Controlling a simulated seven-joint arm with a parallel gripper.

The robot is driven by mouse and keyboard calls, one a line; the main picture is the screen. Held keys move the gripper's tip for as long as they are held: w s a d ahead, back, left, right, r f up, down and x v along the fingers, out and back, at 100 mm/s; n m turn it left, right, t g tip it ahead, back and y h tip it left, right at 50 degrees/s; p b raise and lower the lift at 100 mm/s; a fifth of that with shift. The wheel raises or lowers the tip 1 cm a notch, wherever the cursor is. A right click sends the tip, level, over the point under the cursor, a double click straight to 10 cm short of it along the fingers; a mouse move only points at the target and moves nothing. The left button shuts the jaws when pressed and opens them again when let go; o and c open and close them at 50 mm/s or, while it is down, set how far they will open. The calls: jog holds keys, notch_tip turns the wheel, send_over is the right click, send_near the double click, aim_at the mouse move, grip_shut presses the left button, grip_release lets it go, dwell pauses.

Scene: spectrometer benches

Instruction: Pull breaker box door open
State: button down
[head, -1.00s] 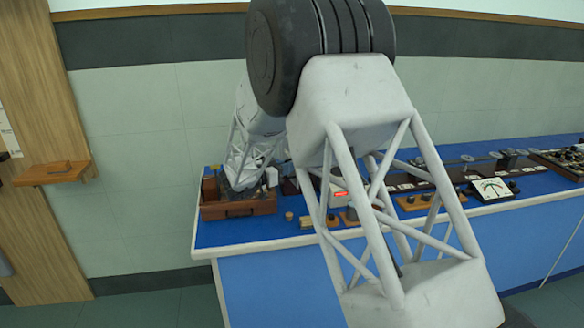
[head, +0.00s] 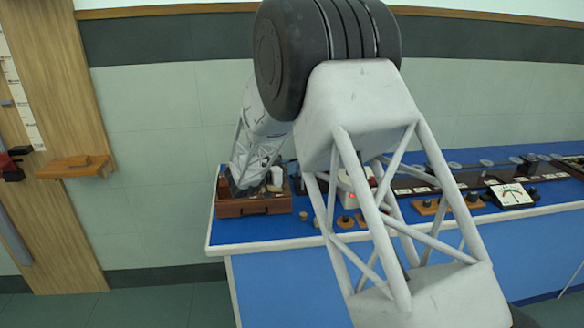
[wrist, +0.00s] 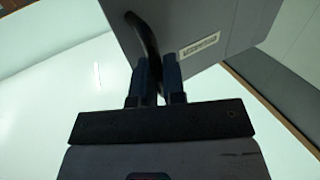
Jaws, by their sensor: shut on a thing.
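In the wrist view, my gripper (wrist: 156,68) has its two dark blue fingers closed around a dark curved handle (wrist: 147,38). The handle stands on a flat grey panel (wrist: 232,22), which looks like the breaker box door. The panel carries a small white printed label (wrist: 199,45). The rest of the box is cut off or hidden, so I cannot tell how far the door stands open. In the head view, my own arm fills the middle, and neither my gripper nor the breaker box can be made out.
A blue bench (head: 290,285) runs along the wall to the right. It bears a wooden box (head: 252,205), a dial meter (head: 511,195) and other instruments. A wooden wall panel with a small shelf (head: 75,166) stands at left. Some floor (head: 165,305) shows clear at lower left.

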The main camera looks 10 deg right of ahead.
jog(key=c, duration=1.2)
grip_release()
jog(key=shift+w+r, duration=0.1)
jog(key=shift+r, duration=0.25)
jog(key=shift+c, duration=0.2)
jog(key=shift+a, duration=0.15)
jog(key=v, duration=0.7)
jog(key=shift+s+a+f, duration=0.2)
jog(key=shift+f, duration=0.15)
